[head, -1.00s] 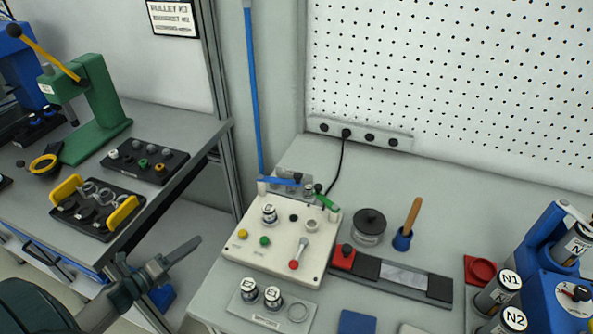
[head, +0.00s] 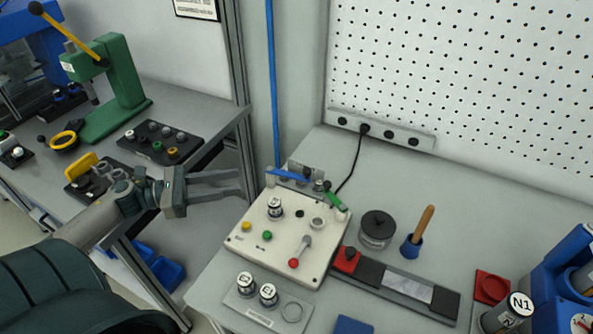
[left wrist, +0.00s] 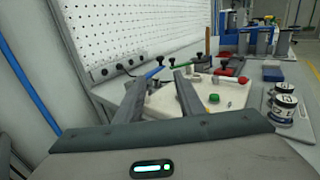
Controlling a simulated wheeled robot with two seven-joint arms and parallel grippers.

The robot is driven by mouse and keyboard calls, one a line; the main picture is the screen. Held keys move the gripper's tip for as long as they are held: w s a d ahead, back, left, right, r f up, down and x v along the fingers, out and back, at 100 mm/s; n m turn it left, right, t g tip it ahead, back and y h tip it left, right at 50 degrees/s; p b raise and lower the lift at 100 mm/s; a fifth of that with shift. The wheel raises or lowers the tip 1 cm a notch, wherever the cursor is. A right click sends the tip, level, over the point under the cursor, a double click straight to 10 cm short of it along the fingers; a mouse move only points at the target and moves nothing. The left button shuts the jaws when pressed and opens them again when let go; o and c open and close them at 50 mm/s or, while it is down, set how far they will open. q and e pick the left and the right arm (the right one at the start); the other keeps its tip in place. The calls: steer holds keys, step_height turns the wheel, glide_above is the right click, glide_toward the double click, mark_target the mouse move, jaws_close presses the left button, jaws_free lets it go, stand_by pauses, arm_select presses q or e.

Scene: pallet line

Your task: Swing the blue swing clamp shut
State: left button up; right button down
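The blue swing clamp (head: 289,174) is a flat blue arm along the back left edge of a white fixture box (head: 262,250). It also shows in the left wrist view (left wrist: 154,72), between and beyond my fingertips. A green clamp arm (head: 335,202) sits at the box's back right corner and slants outward. My left gripper (head: 241,182) is open and empty, left of the box and of the blue clamp, with a gap to both. In the left wrist view its two fingers (left wrist: 158,78) stand apart, pointing at the box's back edge. My right gripper is not in view.
A vertical blue pipe (head: 272,90) rises behind the bench. Labelled canisters stand in a holder (head: 238,300) in front of the box. A black-knobbed round weight (head: 377,228) and a wooden-handled tool (head: 418,230) stand to its right. The green press (head: 118,85) is on the left bench.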

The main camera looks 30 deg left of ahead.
arm_select(q)
steer(key=p+x, duration=0.6)
steer(key=x, duration=0.9)
steer(key=shift+w+d+r, duration=0.1)
steer(key=shift+w+r, duration=0.05)
steer(key=shift+w+d+p, duration=0.35)
steer(key=shift+w+d, duration=0.05)
steer(key=shift+d, duration=0.1)
steer(key=shift+w+d, duration=0.1)
steer(key=shift+d, duration=0.05)
jaws_close()
